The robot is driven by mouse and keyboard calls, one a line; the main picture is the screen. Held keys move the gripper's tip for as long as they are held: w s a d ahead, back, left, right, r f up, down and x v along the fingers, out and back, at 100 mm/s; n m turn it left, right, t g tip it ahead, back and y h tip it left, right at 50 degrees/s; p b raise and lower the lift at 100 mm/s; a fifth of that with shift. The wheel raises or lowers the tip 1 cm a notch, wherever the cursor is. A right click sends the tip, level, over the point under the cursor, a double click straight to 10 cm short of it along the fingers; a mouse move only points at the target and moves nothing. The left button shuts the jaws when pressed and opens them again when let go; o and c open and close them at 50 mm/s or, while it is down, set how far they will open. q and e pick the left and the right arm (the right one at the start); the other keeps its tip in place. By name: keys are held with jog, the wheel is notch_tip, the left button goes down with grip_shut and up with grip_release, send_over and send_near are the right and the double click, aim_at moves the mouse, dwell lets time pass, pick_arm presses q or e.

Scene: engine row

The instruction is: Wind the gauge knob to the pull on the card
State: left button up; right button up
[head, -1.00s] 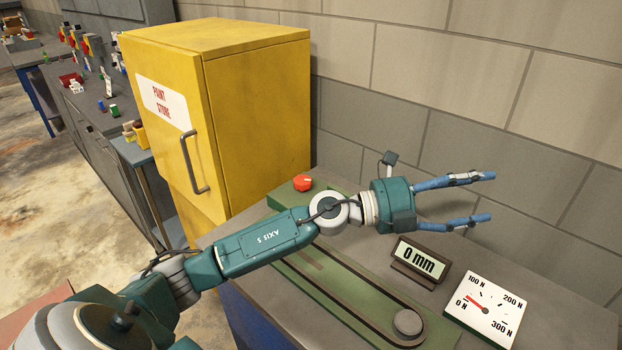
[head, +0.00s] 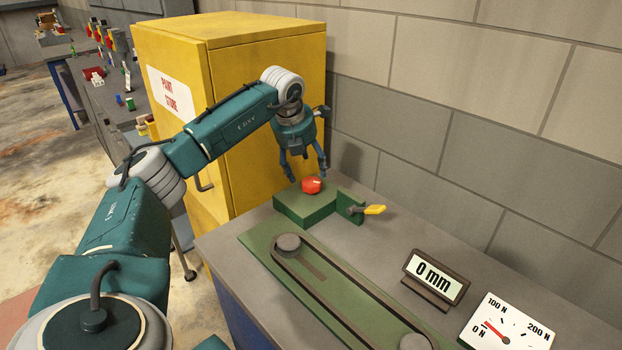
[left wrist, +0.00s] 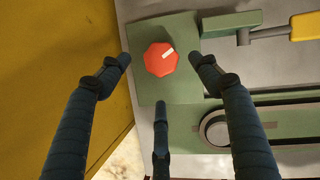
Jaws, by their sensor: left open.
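The red knob (head: 311,186) with a white mark sits on a green block (head: 300,208) at the back of the bench. My left gripper (head: 307,178) is open and points down above the knob. In the left wrist view, the knob (left wrist: 161,59) lies between two spread fingers, with a third finger below it; none visibly touches it. The dial gauge (head: 507,325) has its red needle near 0 N. The display (head: 436,277) reads 0 mm. I cannot make out a card. My right gripper is not in view.
A yellow-handled lever (head: 374,210) sticks out beside the green block. A belt track with round pulleys (head: 288,243) lies in front on a green plate. The yellow paint cabinet (head: 265,50) stands close behind and left of the gripper. A block wall runs behind the bench.

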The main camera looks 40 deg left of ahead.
aim_at(311, 182)
pick_arm(q)
jog(key=p+x, duration=0.1)
jog(key=x, duration=0.5)
jog(key=shift+w+f, duration=0.15)
jog(key=shift+f, duration=0.1)
